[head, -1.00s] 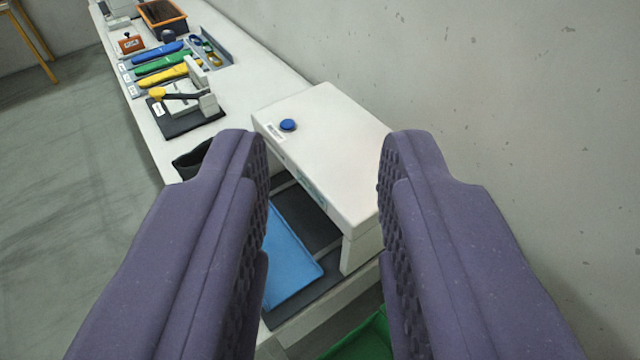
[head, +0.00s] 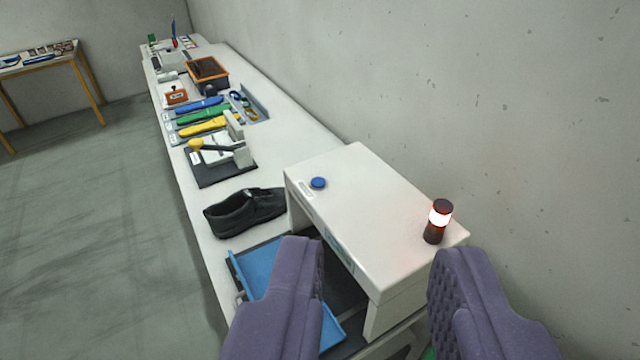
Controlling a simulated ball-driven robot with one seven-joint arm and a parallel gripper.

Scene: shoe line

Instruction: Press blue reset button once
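The blue reset button (head: 318,183) is a small round cap on the top of a white box-shaped machine (head: 365,205), near its far left corner. A small label lies beside it. My gripper (head: 375,250) is open and empty, with its two purple padded fingers wide apart at the bottom of the head view. The fingers show in front of the near part of the machine, and the button stands beyond the fingertips, apart from them. Nothing covers the button.
A signal light (head: 438,222) glows red and white on the machine's near right corner. A black shoe (head: 245,211) and a blue tray (head: 262,268) sit left of the machine. Coloured tools (head: 203,126) and a lever device (head: 220,152) stand farther along the bench. The wall runs close on the right.

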